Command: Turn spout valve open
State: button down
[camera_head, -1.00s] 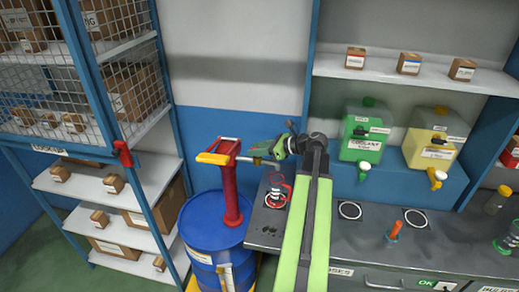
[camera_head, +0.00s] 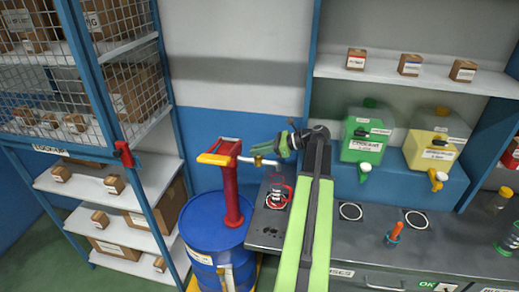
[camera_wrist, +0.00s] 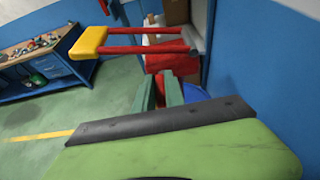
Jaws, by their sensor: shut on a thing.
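The red hand pump (camera_head: 232,190) stands upright on the blue drum (camera_head: 214,224), with a yellow-ended handle at its top. Its thin spout (camera_head: 246,160) reaches right toward the bench. The small brass-coloured spout valve (camera_head: 259,161) shows on the spout just under my fingers. My gripper (camera_head: 259,150) comes in from the right, above the spout, with its green fingers closed at the valve. In the wrist view my gripper (camera_wrist: 158,90) points at the red pump (camera_wrist: 172,57); the valve between the fingers is mostly hidden there.
Green (camera_head: 362,140) and yellow (camera_head: 428,150) containers stand behind at right. A wire-mesh shelf rack (camera_head: 80,90) is at left. An orange-handled tool (camera_head: 394,233) is on the bench.

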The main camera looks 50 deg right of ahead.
jog(key=c, duration=1.4)
grip_release()
jog(key=shift+d, duration=0.1)
jog(key=p+v, duration=0.6)
jog(key=v, duration=1.1)
jog(key=shift+s+p, duration=0.2)
jog(key=shift+p, duration=0.1)
jog(key=shift+d, duration=0.1)
